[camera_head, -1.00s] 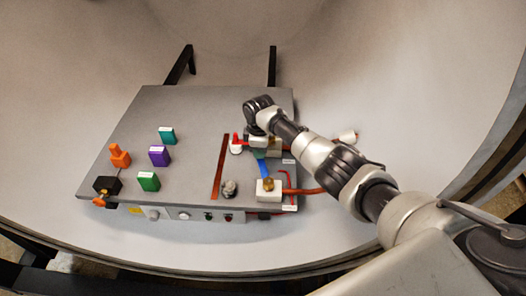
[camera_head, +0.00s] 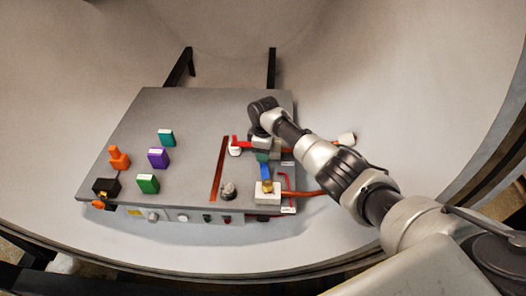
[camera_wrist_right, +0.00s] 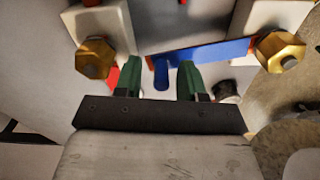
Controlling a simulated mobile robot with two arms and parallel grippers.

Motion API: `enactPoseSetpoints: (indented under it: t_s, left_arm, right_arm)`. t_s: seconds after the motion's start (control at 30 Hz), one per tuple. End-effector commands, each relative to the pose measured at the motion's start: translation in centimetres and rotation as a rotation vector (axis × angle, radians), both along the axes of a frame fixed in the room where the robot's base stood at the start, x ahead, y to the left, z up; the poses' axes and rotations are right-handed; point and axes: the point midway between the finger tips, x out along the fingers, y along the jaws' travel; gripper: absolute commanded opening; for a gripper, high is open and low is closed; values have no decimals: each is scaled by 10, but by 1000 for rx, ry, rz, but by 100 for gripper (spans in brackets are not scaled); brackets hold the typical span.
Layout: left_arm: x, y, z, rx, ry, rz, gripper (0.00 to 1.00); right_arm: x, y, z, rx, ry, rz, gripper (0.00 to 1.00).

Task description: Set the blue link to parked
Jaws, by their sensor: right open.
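The blue link (camera_head: 265,171) is a flat bar near the right edge of the grey panel. In the head view it runs from under my right gripper (camera_head: 262,156) toward a brass nut on a white block (camera_head: 267,188). In the right wrist view the blue link (camera_wrist_right: 212,50) reaches the right-hand brass nut (camera_wrist_right: 280,50). A blue tab stands out from its other end, between the green fingers of my right gripper (camera_wrist_right: 160,80). The fingers are open, with gaps beside the tab. The left-hand brass nut (camera_wrist_right: 95,58) is apart from the bar. My left gripper is out of view.
The grey panel (camera_head: 190,110) carries teal (camera_head: 166,138), purple (camera_head: 158,158) and green (camera_head: 148,184) blocks and an orange piece (camera_head: 119,158) at left. A knob (camera_head: 228,191) and a red-and-white piece (camera_head: 235,147) stand near the link. Red cables run at right.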

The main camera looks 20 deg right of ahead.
Motion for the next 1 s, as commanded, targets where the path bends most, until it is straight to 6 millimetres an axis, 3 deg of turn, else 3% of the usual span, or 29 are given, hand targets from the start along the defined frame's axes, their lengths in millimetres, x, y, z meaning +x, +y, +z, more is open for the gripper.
enactPoseSetpoints:
  t_s: [0.37, 0.8, 1.0]
  left_arm:
    - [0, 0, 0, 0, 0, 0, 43]
    - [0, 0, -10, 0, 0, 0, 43]
    - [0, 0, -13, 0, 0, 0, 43]
  right_arm:
    - [1, 1, 6, 3, -3, 3, 42]
    - [0, 0, 85, 1, -3, 1, 42]
    - [0, 0, 105, 2, -1, 1, 42]
